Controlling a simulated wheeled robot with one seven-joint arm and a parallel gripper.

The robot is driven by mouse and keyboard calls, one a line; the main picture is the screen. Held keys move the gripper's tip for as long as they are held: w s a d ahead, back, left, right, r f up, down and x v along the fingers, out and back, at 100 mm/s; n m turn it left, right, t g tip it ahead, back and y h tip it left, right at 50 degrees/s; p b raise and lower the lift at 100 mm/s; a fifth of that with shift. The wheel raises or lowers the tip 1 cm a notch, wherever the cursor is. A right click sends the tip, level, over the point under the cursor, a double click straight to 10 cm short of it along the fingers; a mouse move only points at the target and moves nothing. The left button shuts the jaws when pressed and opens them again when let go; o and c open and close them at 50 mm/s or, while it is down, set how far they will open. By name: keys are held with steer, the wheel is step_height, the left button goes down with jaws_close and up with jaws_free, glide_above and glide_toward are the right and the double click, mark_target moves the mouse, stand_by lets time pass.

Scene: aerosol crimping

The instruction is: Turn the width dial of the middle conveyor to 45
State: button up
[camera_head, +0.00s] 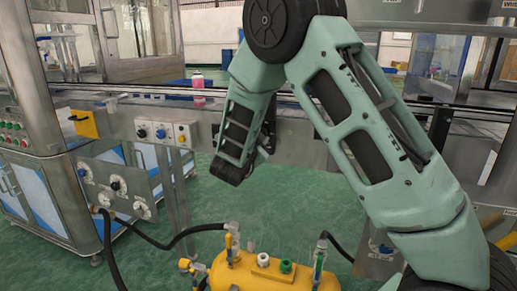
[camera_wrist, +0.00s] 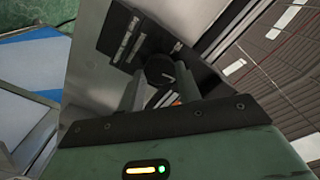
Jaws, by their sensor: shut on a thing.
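In the wrist view the black round width dial (camera_wrist: 160,66) sits on a dark panel with white printed marks (camera_wrist: 130,38). A short white pointer mark shows on its face. My gripper (camera_wrist: 160,84) has its two grey fingers on either side of the dial and is shut on it. The number that the dial points to is too small to read. In the head view the middle conveyor (camera_head: 290,102) runs across behind my arm. My arm hides the dial, and the gripper's fingers cannot be made out there.
A yellow tank (camera_head: 265,273) with hoses and valves stands in front. A pink item (camera_head: 197,81) is on the conveyor. Green floor lies open between.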

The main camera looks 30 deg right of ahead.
steer(key=m+b, duration=0.1)
steer(key=b, duration=0.1)
steer(key=m+b, duration=0.4)
steer(key=shift+f, duration=0.25)
steer(key=shift+r+m+b, duration=0.1)
steer(key=shift+m+b, duration=0.2)
steer(key=shift+b, duration=0.2)
steer(key=o, duration=1)
steer(key=shift+c, duration=0.2)
steer(key=shift+s, duration=0.1)
steer(key=p+v, duration=0.1)
steer(key=v, duration=1.6)
steer(key=shift+s+a, duration=0.1)
steer(key=shift+a, duration=0.05)
